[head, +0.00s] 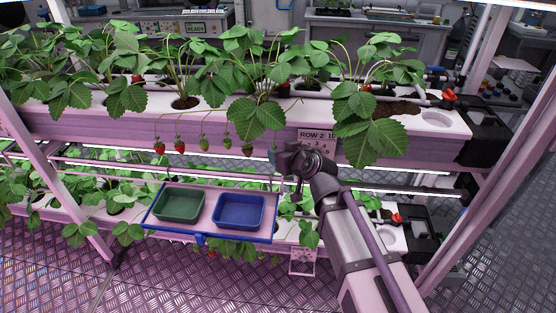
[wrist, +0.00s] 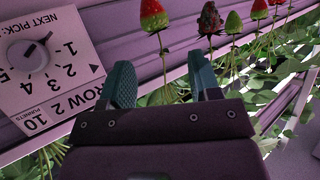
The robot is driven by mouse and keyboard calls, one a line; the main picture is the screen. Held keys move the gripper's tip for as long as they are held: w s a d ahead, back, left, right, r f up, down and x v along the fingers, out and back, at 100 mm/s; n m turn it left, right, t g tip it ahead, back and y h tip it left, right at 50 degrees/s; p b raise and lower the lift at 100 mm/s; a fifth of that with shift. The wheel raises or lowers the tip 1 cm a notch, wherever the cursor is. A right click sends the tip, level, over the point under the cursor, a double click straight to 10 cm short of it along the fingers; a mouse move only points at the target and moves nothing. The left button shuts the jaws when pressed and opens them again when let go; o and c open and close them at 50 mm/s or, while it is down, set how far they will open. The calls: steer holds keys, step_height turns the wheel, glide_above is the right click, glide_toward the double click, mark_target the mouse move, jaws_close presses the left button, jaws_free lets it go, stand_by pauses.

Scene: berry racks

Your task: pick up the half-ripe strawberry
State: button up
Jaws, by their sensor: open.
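The half-ripe strawberry, red with a green part, hangs at the top edge of the wrist view (wrist: 155,15), partly cut off.
A dark, spoiled-looking berry (wrist: 210,19), a green berry (wrist: 234,22) and red berries (wrist: 260,9) hang alongside. A row sign with a dial (wrist: 42,66) is close to the left finger. Below are a green bin (head: 180,204) and a blue bin (head: 239,211) on a tray.

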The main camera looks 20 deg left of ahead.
steer(key=b+x, duration=0.2)
steer(key=x, duration=0.5)
steer(key=shift+w+f, duration=0.2)
steer(key=c, duration=0.7)
